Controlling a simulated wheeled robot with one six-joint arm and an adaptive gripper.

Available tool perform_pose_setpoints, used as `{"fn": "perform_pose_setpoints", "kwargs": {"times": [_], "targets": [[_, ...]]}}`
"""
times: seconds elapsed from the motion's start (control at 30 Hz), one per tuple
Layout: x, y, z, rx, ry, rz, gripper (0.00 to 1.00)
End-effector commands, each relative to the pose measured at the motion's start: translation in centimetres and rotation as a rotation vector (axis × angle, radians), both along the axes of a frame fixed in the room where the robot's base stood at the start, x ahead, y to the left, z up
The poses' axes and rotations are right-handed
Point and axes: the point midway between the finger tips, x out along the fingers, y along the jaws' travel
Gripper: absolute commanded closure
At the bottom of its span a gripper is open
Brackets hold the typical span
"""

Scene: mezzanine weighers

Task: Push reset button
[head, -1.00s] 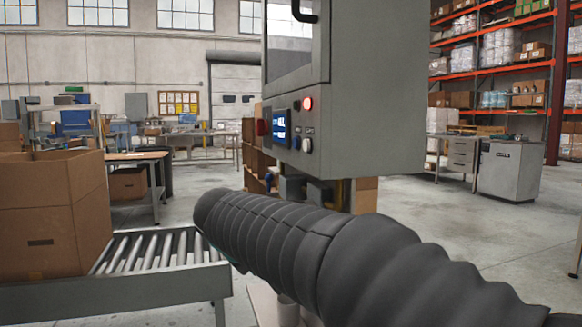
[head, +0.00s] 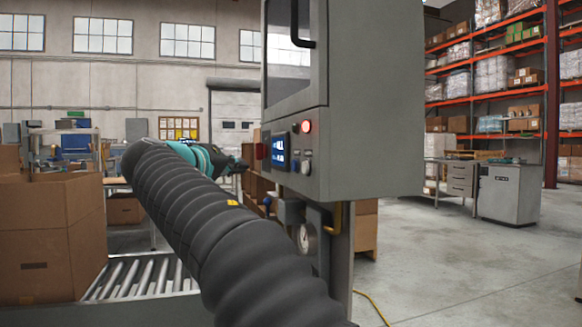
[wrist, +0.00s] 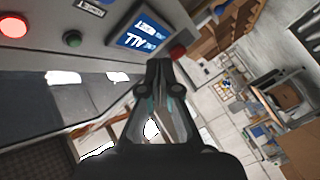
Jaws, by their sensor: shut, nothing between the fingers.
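The grey cabinet's control panel (head: 288,150) faces left in the head view. It bears a lit screen (head: 281,152), a glowing red lamp (head: 306,126) and small buttons (head: 306,168) below the lamp. I cannot read which is the reset button. In the wrist view the red lamp (wrist: 14,26) is at the upper left, with a dark green button (wrist: 74,39) beside it, then the screen (wrist: 141,36) and a red knob (wrist: 178,50). My gripper (wrist: 158,66) is shut and empty, its tips just below the screen in that view. In the head view my gripper (head: 238,166) is left of the panel, apart from it.
A roller conveyor (head: 140,277) with a large cardboard box (head: 55,240) stands at the left. A gauge (head: 305,243) and yellow pipe (head: 335,218) hang below the cabinet. The floor to the right (head: 440,270) is mostly clear.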

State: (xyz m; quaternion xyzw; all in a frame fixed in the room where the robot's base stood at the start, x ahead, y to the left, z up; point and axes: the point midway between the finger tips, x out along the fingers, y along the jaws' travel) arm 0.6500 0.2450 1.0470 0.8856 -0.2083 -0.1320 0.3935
Motion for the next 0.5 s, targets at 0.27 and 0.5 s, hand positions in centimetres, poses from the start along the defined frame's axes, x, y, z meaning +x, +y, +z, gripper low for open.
{"fn": "perform_pose_setpoints", "kwargs": {"times": [0.27,0.5], "targets": [[0.3,-1.2,-0.2,0.000,0.001,-0.002,1.00],[1.1,-4.1,-0.2,0.000,0.001,-0.002,1.00]]}}
